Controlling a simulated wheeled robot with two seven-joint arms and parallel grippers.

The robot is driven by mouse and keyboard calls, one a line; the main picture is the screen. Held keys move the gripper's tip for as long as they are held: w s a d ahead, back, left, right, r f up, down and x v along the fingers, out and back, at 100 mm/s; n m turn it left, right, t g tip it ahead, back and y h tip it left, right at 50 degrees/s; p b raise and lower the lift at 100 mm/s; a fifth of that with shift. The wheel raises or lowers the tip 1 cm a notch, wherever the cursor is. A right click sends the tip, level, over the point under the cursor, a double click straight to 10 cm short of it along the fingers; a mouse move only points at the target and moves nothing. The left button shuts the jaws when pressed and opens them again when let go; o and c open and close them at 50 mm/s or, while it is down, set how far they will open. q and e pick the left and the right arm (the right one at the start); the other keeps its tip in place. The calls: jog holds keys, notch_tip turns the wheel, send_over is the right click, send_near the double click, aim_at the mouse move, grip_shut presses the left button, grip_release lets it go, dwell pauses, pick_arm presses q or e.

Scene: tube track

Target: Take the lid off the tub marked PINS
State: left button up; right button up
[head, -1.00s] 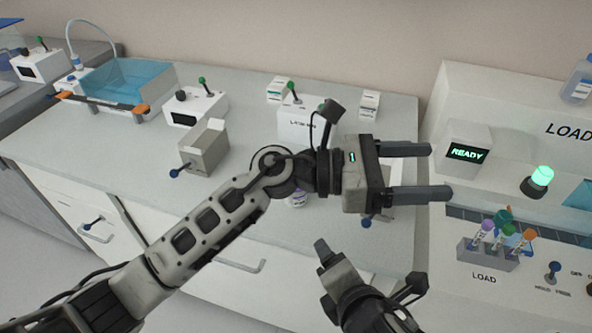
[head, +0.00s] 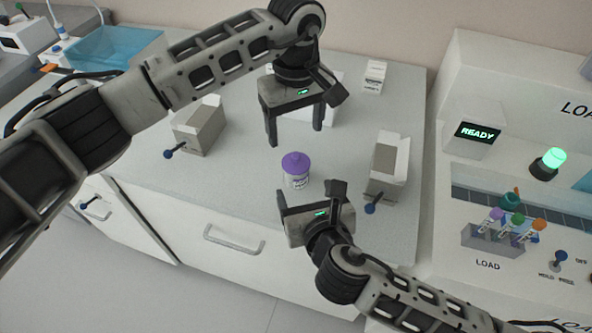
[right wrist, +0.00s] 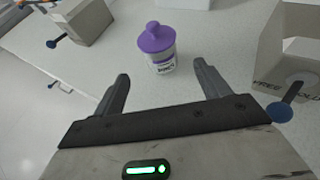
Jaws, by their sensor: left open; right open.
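A small white tub (head: 297,183) with a purple knobbed lid (head: 295,162) stands upright on the bench. Its label faces my right wrist view (right wrist: 163,65) and appears to read PINS. The lid (right wrist: 156,39) sits on the tub. My left gripper (head: 294,138) is open and empty, pointing down just behind and above the tub in the head view. My right gripper (head: 308,190) is open and empty on the near side of the tub. In the right wrist view its fingers (right wrist: 162,72) point towards the tub, which lies just beyond the fingertips.
A grey open box with a blue knob (head: 200,127) stands left of the tub, and another open box (head: 388,165) stands to its right. A tube rack (head: 492,238) sits on the white machine at right. A small white box (head: 375,76) stands behind.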

aim_at(296, 156)
jog(key=x, duration=0.9)
jog(key=c, duration=1.5)
pick_arm(q)
jog(key=shift+o, duration=0.9)
jog(key=shift+r, duration=0.2)
pick_arm(e)
jog(key=shift+o, duration=0.2)
pick_arm(q)
notch_tip(296, 156, down, 8)
jog(key=m+t, duration=0.1)
jog(key=m, duration=0.3)
jog(key=shift+s+m, duration=0.1)
jog(key=shift+m, duration=0.2)
jog(key=c, duration=1.2)
